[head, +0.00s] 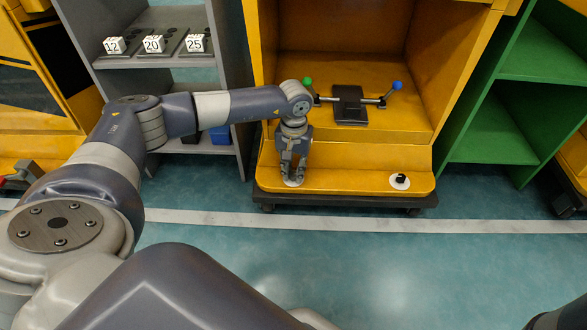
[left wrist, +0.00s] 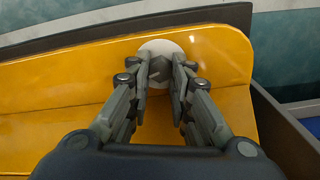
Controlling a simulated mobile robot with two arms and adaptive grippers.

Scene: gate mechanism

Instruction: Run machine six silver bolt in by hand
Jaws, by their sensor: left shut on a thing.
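The yellow machine (head: 345,185) stands in front of me with a sloped front panel. My left gripper (head: 292,178) points down at the left part of this panel, over a white round disc. The left wrist view shows the silver hex bolt (left wrist: 159,70) on that white disc (left wrist: 165,46), between the fingertips of my left gripper (left wrist: 159,78). The gripper is shut on the bolt. The fingers hide the bolt in the head view, and I cannot tell how deep it sits.
A black knob on a white disc (head: 400,181) sits on the panel's right side. Above are a dark block (head: 349,105) and levers with a green ball (head: 307,83) and blue ball (head: 397,85). A grey shelf (head: 160,62) stands left, a green shelf (head: 520,80) right.

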